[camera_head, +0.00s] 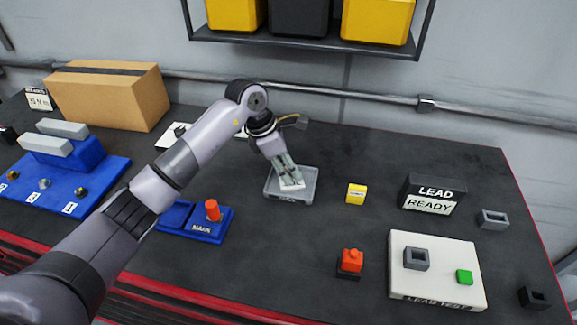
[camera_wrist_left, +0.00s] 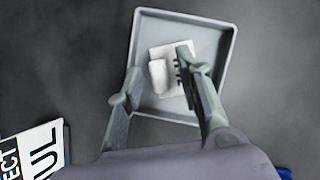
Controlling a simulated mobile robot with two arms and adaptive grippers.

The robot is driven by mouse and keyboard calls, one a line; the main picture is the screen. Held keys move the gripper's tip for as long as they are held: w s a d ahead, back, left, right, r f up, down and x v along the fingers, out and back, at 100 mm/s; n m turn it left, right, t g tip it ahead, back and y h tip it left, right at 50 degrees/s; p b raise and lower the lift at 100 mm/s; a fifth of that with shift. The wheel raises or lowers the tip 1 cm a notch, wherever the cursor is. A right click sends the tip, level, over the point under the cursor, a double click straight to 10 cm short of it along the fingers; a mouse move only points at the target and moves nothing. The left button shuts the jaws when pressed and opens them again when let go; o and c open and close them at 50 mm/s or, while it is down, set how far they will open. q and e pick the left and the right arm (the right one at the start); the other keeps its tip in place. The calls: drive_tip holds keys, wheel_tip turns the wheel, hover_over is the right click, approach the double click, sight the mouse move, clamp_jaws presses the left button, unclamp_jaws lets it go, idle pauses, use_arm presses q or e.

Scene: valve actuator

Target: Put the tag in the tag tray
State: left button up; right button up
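The white tag (camera_wrist_left: 158,76) lies inside the grey tag tray (camera_wrist_left: 145,40), seen in the left wrist view as a pale plate with a raised block. In the head view the tray (camera_head: 307,190) sits mid-table, with the white tag (camera_head: 292,185) in it. My left gripper (camera_wrist_left: 158,60) is over the tray with its fingers spread. One finger is left of the tag with a gap; the other covers part of the tag's right side. In the head view the left gripper (camera_head: 287,174) reaches down into the tray. My right gripper is not in view.
A blue MAIN base with an orange knob (camera_head: 212,211) is left of the tray. A yellow block (camera_head: 356,194) is to its right. A LEAD READY sign (camera_head: 433,194) and a white LEAD TEST board (camera_head: 437,285) stand farther right. The table in front of the tray is clear.

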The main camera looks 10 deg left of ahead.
use_arm(q)
drive_tip(key=shift+r+p, duration=0.3)
drive_tip(key=b+v, duration=0.4)
drive_tip(key=v, duration=0.7)
drive_tip(key=shift+s+a+r+b, duration=0.15)
drive_tip(key=shift+a+r+b, duration=0.1)
drive_tip(key=shift+r+b, duration=0.1)
